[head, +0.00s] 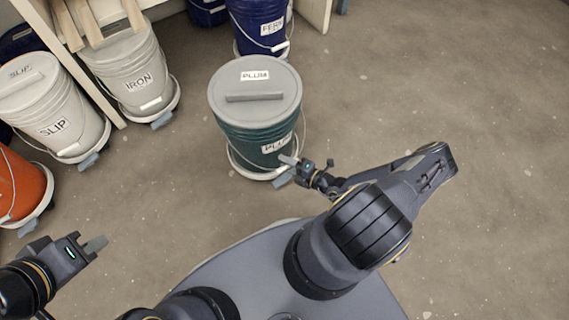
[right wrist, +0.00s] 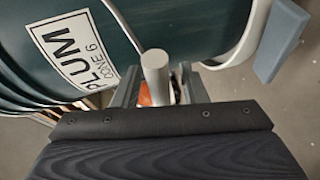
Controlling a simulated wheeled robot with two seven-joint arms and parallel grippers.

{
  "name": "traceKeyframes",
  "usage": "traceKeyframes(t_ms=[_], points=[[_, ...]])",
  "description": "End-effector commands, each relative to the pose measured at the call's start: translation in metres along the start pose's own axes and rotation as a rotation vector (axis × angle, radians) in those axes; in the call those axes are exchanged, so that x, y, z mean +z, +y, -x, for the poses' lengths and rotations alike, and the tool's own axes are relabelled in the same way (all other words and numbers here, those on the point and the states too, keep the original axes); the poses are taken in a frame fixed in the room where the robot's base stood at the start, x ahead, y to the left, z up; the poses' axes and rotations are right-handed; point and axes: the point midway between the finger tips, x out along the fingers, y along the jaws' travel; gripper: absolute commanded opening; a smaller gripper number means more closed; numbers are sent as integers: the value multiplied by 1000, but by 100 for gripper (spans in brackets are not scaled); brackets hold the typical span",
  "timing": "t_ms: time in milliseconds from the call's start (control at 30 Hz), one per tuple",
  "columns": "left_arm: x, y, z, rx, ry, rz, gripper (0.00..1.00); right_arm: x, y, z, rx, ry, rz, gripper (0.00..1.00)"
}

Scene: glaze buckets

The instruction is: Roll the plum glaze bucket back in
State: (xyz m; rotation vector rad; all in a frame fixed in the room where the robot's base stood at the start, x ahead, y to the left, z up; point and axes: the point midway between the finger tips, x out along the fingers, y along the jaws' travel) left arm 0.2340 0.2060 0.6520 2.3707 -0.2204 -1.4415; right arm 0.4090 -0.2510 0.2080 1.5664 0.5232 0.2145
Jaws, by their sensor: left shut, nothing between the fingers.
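The plum glaze bucket (head: 240,137) is dark green with a grey lid marked PLUM. It stands upright on a white wheeled dolly (head: 240,166) on the open floor, and its label (right wrist: 75,50) fills the upper left of the right wrist view. Its wire handle ends in a pale grip (right wrist: 155,78) low on the near side. My right gripper (head: 300,169) is at this grip; its fingers appear apart on either side of it in the right wrist view. The dolly's blue-grey pedal (right wrist: 281,40) is beside it. My left gripper (head: 96,245) is shut and empty at lower left.
Slip (head: 57,112) and iron (head: 134,78) buckets stand on dollies under the shelving at left, with an orange bucket (head: 20,186) nearer. A dark blue bucket (head: 258,22) stands close behind the plum one, left of a shelf post (head: 316,12). Floor at right is clear.

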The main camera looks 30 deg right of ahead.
Motion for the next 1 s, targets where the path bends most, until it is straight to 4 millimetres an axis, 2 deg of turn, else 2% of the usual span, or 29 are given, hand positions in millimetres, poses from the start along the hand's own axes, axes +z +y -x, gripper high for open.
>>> traceKeyframes(t_ms=[100,367,667,1000], points=[[1,-1,-2,0,0,0,0,0,0,-8,1,1,1,39],[1,-1,-2,0,0,0,0,0,0,-9,0,1,2,39],[1,-1,-2,0,0,0,0,0,0,-9,0,1,2,1],[1,-1,-2,0,0,0,0,0,0,-8,0,1,2,0]])
